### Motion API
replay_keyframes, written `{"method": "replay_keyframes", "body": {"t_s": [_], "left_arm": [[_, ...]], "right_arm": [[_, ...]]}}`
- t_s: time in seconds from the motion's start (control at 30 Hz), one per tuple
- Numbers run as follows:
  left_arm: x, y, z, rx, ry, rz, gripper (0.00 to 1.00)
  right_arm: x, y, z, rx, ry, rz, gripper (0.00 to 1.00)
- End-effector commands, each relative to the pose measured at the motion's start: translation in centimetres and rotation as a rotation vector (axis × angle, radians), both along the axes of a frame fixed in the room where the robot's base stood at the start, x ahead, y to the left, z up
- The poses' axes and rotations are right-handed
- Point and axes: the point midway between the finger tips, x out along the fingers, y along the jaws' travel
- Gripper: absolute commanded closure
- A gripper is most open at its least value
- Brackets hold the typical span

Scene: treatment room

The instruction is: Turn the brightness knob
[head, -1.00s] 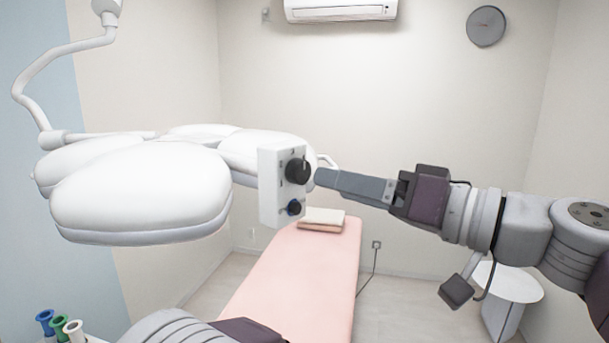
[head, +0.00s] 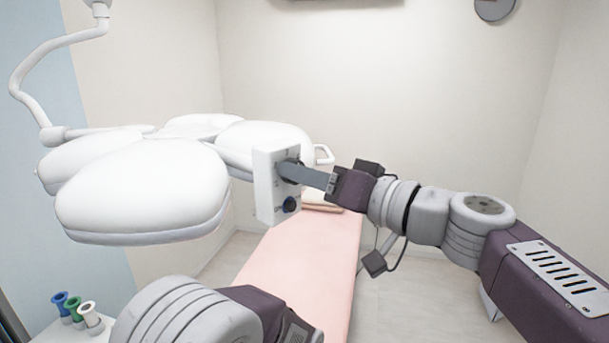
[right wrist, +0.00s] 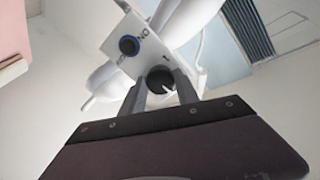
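The brightness knob is a round black dial with a white mark, on a white control box (head: 265,195) at the side of the surgical lamp (head: 145,190). In the head view my right gripper (head: 291,170) reaches it from the right and mostly hides it. In the right wrist view the black knob (right wrist: 161,80) lies between the tips of the two fingers (right wrist: 160,84), which stand apart on either side of it. I cannot tell whether they touch it. My left gripper is not in view.
A pink treatment bed (head: 300,265) with a folded towel (head: 322,203) stands below. The lamp's pads fill the left, close to the box. Coloured cylinders (head: 75,310) stand at the lower left. The floor right of the bed is mostly clear.

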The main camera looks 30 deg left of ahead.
Motion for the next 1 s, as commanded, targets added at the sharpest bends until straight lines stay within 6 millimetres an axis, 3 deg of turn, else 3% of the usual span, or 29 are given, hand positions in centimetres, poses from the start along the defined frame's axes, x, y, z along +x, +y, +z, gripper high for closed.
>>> {"method": "replay_keyframes", "body": {"t_s": [0.37, 1.0], "left_arm": [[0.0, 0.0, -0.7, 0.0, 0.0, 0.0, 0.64], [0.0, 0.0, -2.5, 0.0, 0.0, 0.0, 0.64]], "right_arm": [[0.0, 0.0, -0.2, 0.015, 0.079, 0.002, 1.0], [-0.1, 0.0, 0.0, 0.127, 0.628, 0.002, 1.0]]}}
